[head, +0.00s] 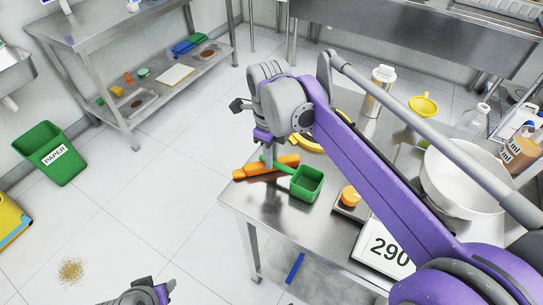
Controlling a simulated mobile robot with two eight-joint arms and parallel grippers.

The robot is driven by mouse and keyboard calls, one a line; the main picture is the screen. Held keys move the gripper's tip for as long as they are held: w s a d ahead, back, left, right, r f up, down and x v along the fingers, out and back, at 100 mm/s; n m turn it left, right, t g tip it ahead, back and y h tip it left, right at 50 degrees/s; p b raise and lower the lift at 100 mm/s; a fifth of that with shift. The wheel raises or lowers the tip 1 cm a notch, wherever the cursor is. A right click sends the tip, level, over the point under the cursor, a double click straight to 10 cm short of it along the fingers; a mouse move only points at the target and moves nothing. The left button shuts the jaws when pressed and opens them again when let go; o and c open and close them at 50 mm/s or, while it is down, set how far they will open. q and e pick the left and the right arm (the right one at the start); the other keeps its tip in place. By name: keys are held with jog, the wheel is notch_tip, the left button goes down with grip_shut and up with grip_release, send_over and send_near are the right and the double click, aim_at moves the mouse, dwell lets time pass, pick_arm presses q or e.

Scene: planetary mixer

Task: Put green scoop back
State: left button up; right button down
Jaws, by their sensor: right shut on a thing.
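The green scoop (307,184) has a square cup and a handle that runs up and left to my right gripper (267,157). My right gripper points down at the left edge of the steel table (262,212) and is shut on the handle's end. An orange tool (266,167) lies under and beside the handle at that edge. Whether the scoop touches the table or the orange tool is unclear. Part of my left gripper (152,292) shows at the bottom edge, over the floor; its fingers cannot be made out.
A scale with an orange item (350,196) and a "290" display (388,250) stand right of the scoop. A white bowl (462,180), a yellow funnel (423,106) and bottles are further right. A green paper bin (50,152) stands on the floor left; spilled grains (70,271) lie nearby.

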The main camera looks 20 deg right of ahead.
jog(key=shift+f, duration=0.15)
jog(key=c, duration=0.8)
grip_release()
notch_tip(320, 180, up, 12)
jog(key=shift+w+r+p, duration=0.1)
jog(key=shift+r+p, duration=0.1)
jog(key=shift+p, duration=0.65)
jog(key=shift+a, duration=0.1)
